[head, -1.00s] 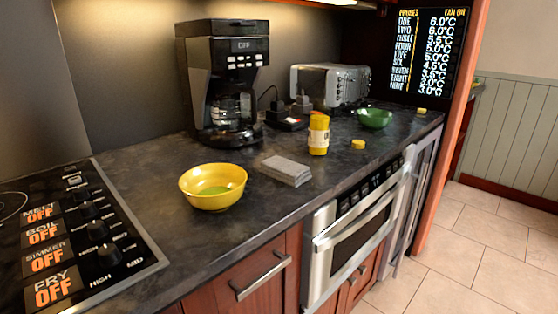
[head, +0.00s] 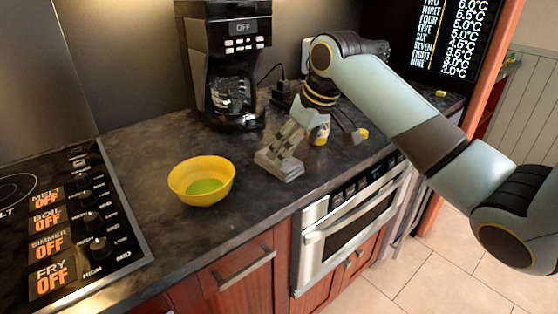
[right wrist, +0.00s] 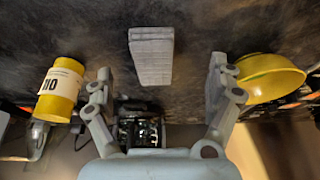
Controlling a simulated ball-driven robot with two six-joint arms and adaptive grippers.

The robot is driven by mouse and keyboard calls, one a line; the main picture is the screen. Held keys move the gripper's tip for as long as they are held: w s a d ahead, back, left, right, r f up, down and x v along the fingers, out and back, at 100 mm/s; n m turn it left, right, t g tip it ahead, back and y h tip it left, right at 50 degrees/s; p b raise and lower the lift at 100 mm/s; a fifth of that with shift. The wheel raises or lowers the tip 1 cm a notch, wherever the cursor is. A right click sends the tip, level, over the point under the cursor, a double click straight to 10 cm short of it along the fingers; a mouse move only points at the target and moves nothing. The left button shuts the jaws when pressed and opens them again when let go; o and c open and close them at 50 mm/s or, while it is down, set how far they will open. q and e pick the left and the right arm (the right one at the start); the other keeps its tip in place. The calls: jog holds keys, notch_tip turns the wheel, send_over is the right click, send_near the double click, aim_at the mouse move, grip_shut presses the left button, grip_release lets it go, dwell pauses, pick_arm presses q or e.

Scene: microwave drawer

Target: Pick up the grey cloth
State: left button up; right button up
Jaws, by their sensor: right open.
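The grey cloth (head: 284,172) is a folded, flat stack lying on the dark counter, right of the yellow bowl. In the head view my right gripper (head: 318,146) reaches down over it, and one finger covers part of the cloth. In the right wrist view the cloth (right wrist: 151,56) lies ahead of the right gripper (right wrist: 161,70), in line with the gap between its two spread fingers. That gripper is open and empty. Whether either finger touches the cloth cannot be told. My left gripper is not in view.
A yellow bowl (head: 190,186) with green inside stands left of the cloth. A coffee maker (head: 228,65) stands behind. The counter's front edge is near the cloth.

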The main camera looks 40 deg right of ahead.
jog(key=w+r, duration=0.1)
jog(key=w+d+r, duration=0.1)
jog(key=shift+w+d+r, duration=0.1)
jog(key=shift+w+r, duration=0.1)
jog(key=shift+r, duration=0.2)
jog(key=x, duration=0.4)
jog(key=shift+w+f, duration=0.3)
jog(key=x, duration=0.5)
jog(key=shift+w+a+f, duration=0.1)
jog(key=shift+a+f, duration=0.15)
jog(key=shift+f, duration=0.05)
jog(key=c, duration=1.2)
jog(key=shift+o, duration=0.2)
jog(key=shift+r, duration=0.15)
